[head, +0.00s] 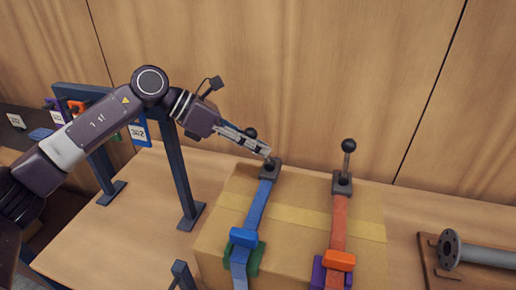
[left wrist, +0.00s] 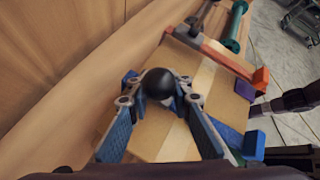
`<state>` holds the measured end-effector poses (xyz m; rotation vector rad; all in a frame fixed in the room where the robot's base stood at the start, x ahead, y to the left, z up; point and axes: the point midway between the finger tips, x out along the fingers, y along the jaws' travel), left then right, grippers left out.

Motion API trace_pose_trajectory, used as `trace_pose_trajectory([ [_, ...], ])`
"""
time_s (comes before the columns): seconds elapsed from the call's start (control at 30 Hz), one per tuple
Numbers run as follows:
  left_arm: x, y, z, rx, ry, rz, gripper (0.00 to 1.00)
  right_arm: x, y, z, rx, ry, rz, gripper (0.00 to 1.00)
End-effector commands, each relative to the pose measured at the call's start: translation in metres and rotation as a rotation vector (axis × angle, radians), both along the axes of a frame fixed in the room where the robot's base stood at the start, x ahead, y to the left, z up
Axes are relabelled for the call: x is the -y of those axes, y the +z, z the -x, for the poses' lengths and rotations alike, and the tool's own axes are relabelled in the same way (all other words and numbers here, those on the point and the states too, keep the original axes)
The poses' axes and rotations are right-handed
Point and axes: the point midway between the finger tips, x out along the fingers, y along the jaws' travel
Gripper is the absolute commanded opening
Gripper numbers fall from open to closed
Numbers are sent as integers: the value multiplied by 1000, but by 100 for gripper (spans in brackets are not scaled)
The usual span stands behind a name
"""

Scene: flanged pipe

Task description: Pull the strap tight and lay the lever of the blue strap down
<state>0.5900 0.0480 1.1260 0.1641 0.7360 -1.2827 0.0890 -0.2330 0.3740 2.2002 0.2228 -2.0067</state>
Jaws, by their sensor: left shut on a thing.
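The blue strap (head: 257,205) runs over a cardboard box (head: 300,208), with a blue buckle (head: 243,238) on a green pad near the front. At its far end is a dark lever base (head: 270,171). Its lever has a black ball knob (head: 250,133), seen behind my left gripper (head: 264,152); the lever leans left. In the left wrist view the knob (left wrist: 158,84) sits between the fingertips of my left gripper (left wrist: 160,92), which is shut on the lever. Most of the lever's rod is hidden by the fingers.
An orange strap (head: 339,220) with an upright black-knobbed lever (head: 349,146) lies to the right on the same box. A flanged pipe (head: 480,255) rests on a board at the far right. A dark blue frame (head: 180,180) stands left of the box. A wooden wall closes the back.

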Motion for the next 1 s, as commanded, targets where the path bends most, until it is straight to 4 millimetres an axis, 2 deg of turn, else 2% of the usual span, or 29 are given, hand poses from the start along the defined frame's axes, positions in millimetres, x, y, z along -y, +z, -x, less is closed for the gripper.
trace_pose_trajectory([
  [0.17,0,2,-1,2,3,3,0,0,0,0,0,0,0,0],
  [0.2,0,2,-1,2,3,3,18,0,0,0,0,0,0,0],
  [0.3,0,2,-1,2,3,3,26,0,0,0,0,-1,1,0],
  [0.63,0,6,-1,3,0,1,26,6,0,-2,2,0,7,0],
  [0.77,1,24,-1,5,1,3,26,4,0,-1,1,0,5,0],
  [1.0,1,72,-1,5,1,3,26,3,0,-1,1,0,3,0],
])
